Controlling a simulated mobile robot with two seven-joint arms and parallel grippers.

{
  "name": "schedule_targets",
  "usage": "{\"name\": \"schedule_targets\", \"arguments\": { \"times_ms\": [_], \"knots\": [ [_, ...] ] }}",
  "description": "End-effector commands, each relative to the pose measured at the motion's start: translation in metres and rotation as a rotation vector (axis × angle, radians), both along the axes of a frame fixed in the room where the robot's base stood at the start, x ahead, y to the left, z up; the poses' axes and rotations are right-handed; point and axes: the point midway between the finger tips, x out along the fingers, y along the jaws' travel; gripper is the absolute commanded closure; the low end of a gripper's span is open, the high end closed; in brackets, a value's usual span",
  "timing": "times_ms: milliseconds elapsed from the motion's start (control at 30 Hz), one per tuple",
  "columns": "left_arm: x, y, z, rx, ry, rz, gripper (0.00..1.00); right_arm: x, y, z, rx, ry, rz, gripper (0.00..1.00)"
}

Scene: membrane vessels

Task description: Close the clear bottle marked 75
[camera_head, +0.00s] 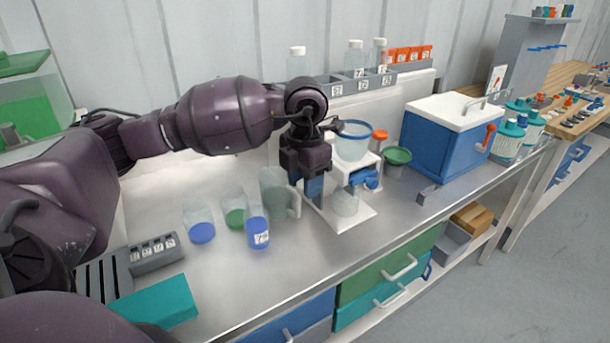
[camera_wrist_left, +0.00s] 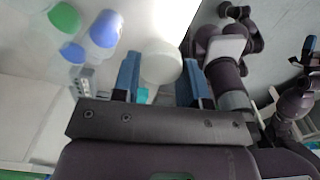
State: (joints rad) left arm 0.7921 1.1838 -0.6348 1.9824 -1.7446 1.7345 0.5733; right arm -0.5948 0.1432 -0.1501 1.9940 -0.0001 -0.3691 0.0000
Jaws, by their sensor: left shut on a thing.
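My left gripper (camera_head: 303,192) points down over the bench, just left of the white stand. In the left wrist view its blue fingers (camera_wrist_left: 165,88) are shut on a pale, round whitish thing (camera_wrist_left: 160,66); I cannot tell if it is a cap or a vessel. A clear greyish vessel (camera_head: 271,187) stands close at the gripper's left, partly hidden. In front of it is a clear bottle with blue contents (camera_head: 257,228); its tag starts with 7, the second digit unclear. Capped clear bottles (camera_head: 297,64) stand in the back rack, tags hard to read.
A beaker with blue (camera_head: 200,230) and one with green (camera_head: 234,217) stand to the left. The white stand (camera_head: 345,218) holds a blue-rimmed funnel vessel (camera_head: 352,143). A blue cooler (camera_head: 447,142) is at right. A teal block (camera_head: 160,300) lies front left. The bench front is clear.

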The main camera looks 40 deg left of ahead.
Motion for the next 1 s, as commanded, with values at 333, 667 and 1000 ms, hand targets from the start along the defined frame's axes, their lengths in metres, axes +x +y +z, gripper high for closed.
{"name": "schedule_targets", "arguments": {
  "times_ms": [333, 667, 1000],
  "knots": [
    [-0.004, -0.024, -0.024, 0.001, 0.006, -0.629, 0.82, -0.01, -0.002, -0.008, 0.0, 0.024, -0.006, 0.15],
    [-0.01, -0.047, -0.046, -0.002, 0.01, -1.257, 0.82, -0.006, -0.001, -0.005, 0.0, 0.015, -0.004, 0.15],
    [-0.017, -0.073, -0.067, -0.005, 0.008, -1.908, 0.82, 0.002, 0.001, 0.001, 0.001, -0.005, 0.0, 0.15]
  ]
}}
